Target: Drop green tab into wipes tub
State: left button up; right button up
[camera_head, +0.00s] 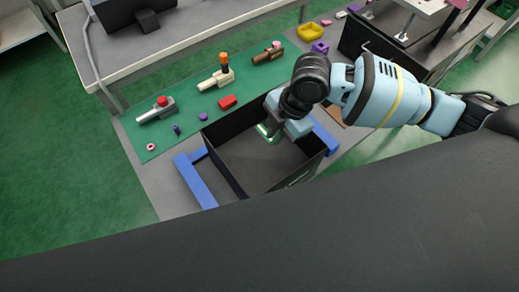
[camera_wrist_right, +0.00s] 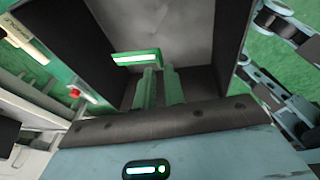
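My right gripper (camera_head: 270,134) points down over a dark open-topped bin (camera_head: 222,159), the only tub-like container I see below it. In the right wrist view, its two green fingers (camera_wrist_right: 161,88) stand a little apart, with nothing visible between them. A green tab with a bright white strip (camera_wrist_right: 136,58) shows at the left fingertip, over the bin's grey floor (camera_wrist_right: 185,35). I cannot tell whether it touches the finger. The green and white piece also shows by the gripper in the head view (camera_head: 264,130). My left gripper is out of view.
A green mat (camera_head: 180,143) behind the bin holds lever fixtures (camera_head: 157,110), a red block (camera_head: 228,102) and small purple pieces. Blue bars (camera_head: 196,180) flank the bin. A yellow tray (camera_head: 312,31) lies farther back. The bin walls stand close around my gripper.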

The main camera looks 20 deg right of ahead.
jog(key=o, duration=0.3)
pick_arm(q)
jog(key=shift+s+f, duration=0.1)
jog(key=shift+s, duration=0.05)
jog(key=shift+s, duration=0.1)
jog(key=shift+s, duration=0.1)
pick_arm(e)
jog(key=shift+r, duration=0.1)
pick_arm(q)
jog(key=shift+w+r+p, duration=0.3)
jog(key=shift+r+p, duration=0.05)
jog(key=shift+r, duration=0.05)
pick_arm(e)
jog(key=v, duration=0.7)
jog(key=shift+r, duration=0.3)
pick_arm(q)
jog(key=shift+w, duration=0.1)
pick_arm(e)
jog(key=shift+d, duration=0.1)
